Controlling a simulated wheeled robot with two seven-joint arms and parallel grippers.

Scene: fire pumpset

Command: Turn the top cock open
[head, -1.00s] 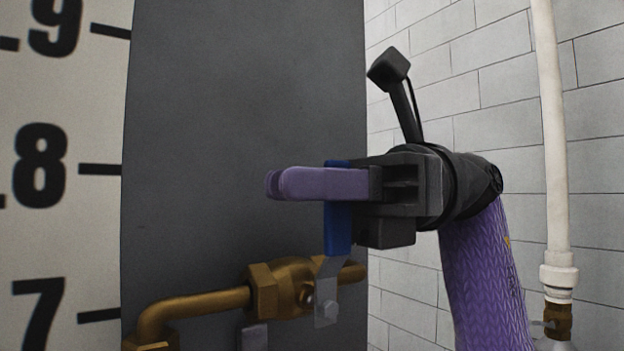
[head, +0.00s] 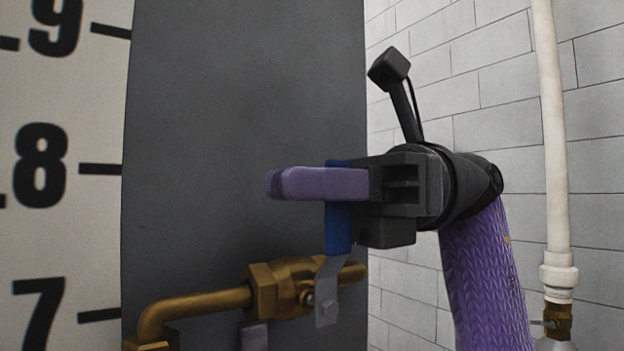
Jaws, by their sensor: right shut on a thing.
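The top cock is a brass valve (head: 285,287) on a brass pipe, in the lower middle of the head view. Its lever has a grey metal plate (head: 328,290) and a blue grip (head: 339,230), and stands upright above the valve body. My right gripper (head: 318,184) comes in from the right, with its purple fingers pointing left. It is shut on the blue grip, whose upper part is partly hidden by the fingers. A small purple-grey tip (head: 254,337) shows below the pipe at the bottom edge; it looks like a finger of my left gripper, mostly out of frame.
A dark grey panel (head: 240,120) stands behind the valve. A white scale board (head: 60,240) with black numbers is at the left. A white vertical pipe (head: 552,130) with a brass fitting (head: 557,320) runs down the right, before a white brick wall (head: 480,60).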

